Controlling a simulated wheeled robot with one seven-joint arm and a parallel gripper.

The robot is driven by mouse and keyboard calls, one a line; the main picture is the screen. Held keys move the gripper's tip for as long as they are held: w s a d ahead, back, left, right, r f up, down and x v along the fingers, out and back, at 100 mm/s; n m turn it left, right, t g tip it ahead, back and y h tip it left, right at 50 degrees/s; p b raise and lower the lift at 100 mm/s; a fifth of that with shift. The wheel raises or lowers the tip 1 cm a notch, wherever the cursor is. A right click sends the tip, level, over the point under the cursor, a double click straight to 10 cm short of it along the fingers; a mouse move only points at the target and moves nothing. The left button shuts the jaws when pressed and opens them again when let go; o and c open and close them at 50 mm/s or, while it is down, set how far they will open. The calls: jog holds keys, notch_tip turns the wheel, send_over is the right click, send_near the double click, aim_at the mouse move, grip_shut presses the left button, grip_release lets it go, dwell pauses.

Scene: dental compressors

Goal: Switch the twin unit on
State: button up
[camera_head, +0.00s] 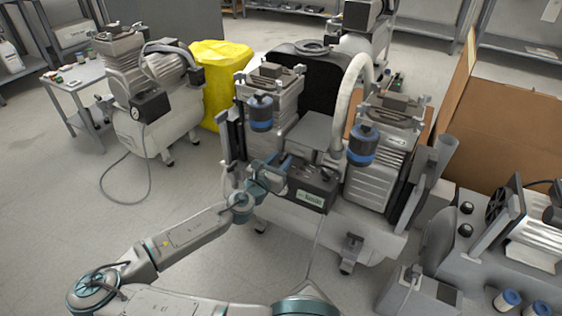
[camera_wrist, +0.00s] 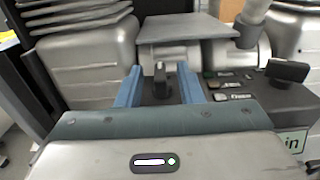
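The twin unit (camera_head: 318,130) stands in the middle of the head view, with two grey ribbed pump heads, blue-banded canisters and a white hose. Its black control box (camera_head: 312,185) is on the front and also shows in the wrist view (camera_wrist: 262,104). A small dark upright lever or switch (camera_wrist: 161,80) stands on the box in the wrist view. My gripper (camera_head: 284,164) is at the left part of the box. In the wrist view its blue fingers (camera_wrist: 160,88) are apart, one on each side of the switch, with gaps visible. The switch's base is partly hidden.
Another black knob or lever (camera_wrist: 287,71) is at the right of the box, beside small buttons. A second compressor (camera_head: 150,95) stands left, by a yellow bin (camera_head: 218,75). Another machine (camera_head: 500,240) and a cardboard box (camera_head: 508,120) are right. Floor is clear at left.

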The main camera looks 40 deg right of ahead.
jog(key=shift+w+d, duration=0.15)
jog(key=shift+d, duration=0.1)
grip_shut()
